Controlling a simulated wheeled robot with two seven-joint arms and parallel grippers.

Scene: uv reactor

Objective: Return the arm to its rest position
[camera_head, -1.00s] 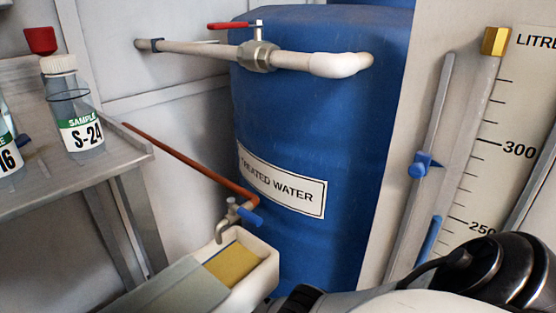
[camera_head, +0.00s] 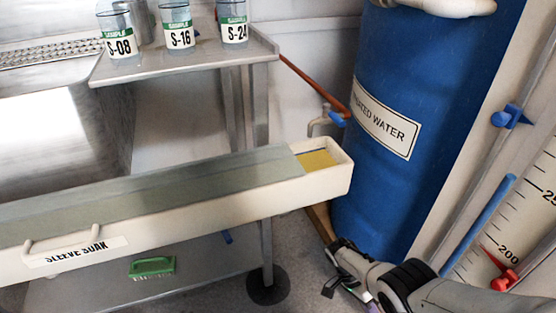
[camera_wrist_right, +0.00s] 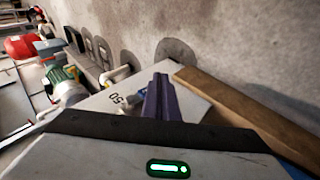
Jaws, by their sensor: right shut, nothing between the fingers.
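My right arm (camera_head: 408,284) comes in from the lower right of the head view, low in front of the blue treated water tank. Its wrist and gripper hang near the floor, right of the long cream sleeve soak trough (camera_head: 200,208). The right gripper shows in the wrist view (camera_wrist_right: 158,82) with its dark purple fingers together and nothing between them. Its fingertips are hard to make out in the head view. My left gripper is not in view.
The blue tank (camera_head: 415,75) stands behind the right arm. A litre scale (camera_head: 525,215) with a red pointer is at the right. Sample beakers (camera_head: 180,25) stand on a steel shelf (camera_head: 190,60). A green brush (camera_head: 152,267) lies on the lower shelf. The wrist view shows a wooden plank (camera_wrist_right: 240,105).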

